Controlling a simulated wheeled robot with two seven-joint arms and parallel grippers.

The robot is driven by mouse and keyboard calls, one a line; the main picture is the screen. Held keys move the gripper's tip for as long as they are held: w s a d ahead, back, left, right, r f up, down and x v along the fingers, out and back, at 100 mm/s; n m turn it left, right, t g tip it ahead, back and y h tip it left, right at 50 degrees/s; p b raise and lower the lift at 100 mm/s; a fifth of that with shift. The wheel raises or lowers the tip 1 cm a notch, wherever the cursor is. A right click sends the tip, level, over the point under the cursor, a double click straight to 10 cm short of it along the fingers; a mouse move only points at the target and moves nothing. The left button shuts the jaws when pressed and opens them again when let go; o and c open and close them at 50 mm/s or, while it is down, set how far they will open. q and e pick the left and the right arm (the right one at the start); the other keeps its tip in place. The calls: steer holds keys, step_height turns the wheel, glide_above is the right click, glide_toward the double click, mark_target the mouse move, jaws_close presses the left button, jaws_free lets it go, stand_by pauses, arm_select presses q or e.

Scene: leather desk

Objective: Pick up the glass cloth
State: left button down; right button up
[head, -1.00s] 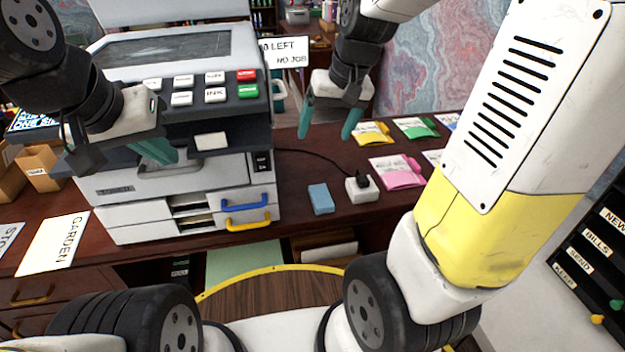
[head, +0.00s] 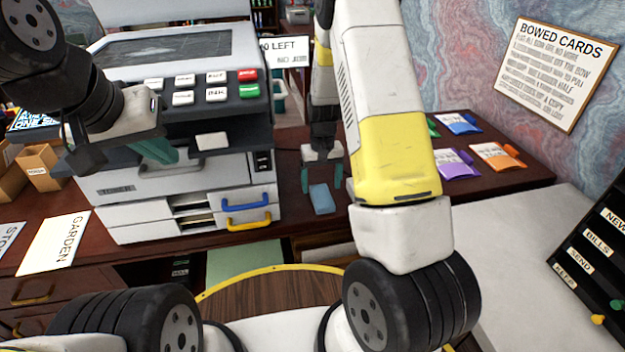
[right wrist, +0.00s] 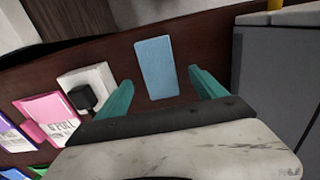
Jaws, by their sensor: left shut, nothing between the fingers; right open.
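The glass cloth looks to be the flat blue rectangle (head: 321,199) lying on the dark desk, just right of the copier's drawers. It also shows in the right wrist view (right wrist: 157,67), ahead of and between the two teal fingers. My right gripper (head: 322,180) is open above the desk at the cloth's far end, its fingers to either side; I see no contact. It also shows in the right wrist view (right wrist: 158,90). My left gripper (head: 155,152) is shut and empty in front of the copier, away from the cloth.
The copier (head: 180,180) stands left of the cloth, with blue and yellow drawer handles. In the right wrist view a white block with a black plug (right wrist: 85,95) and a pink packet (right wrist: 48,115) lie left of the cloth. More packets (head: 497,155) lie at the right.

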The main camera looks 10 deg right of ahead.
mark_target(322, 195)
step_height(322, 195, down, 4)
steer(key=shift+d+f, duration=0.1)
steer(key=c, duration=1.5)
steer(key=shift+o, duration=0.2)
step_height(322, 195, up, 10)
